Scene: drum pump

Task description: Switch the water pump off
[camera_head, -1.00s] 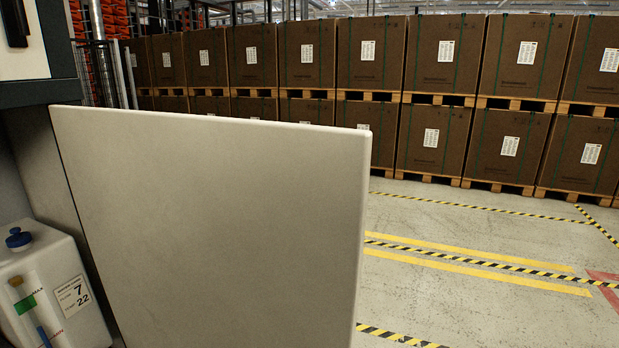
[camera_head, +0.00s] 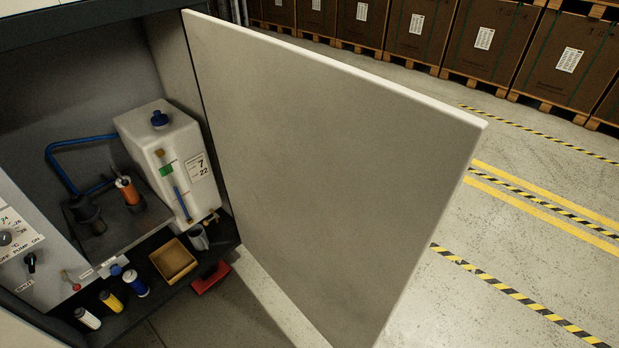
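The open cabinet at the left holds a control panel (camera_head: 22,238) at the picture's left edge. The panel carries printed "OFF PUMP ON" lettering. A black rotary knob (camera_head: 31,262) sits just below that lettering; I cannot tell its setting for sure. A second round knob (camera_head: 5,239) sits above it, and a small red-tipped toggle (camera_head: 72,280) is to the lower right. A blue hose (camera_head: 80,143) runs inside the cabinet near a white tank (camera_head: 165,160) with a blue cap. My gripper is not in view.
A large cabinet door (camera_head: 310,150) stands open on the right. Several bottles (camera_head: 111,301), a wooden tray (camera_head: 173,260) and a red item (camera_head: 210,278) lie low in the cabinet or at its edge. Stacked boxes (camera_head: 420,30) stand far back; floor right of the door is clear.

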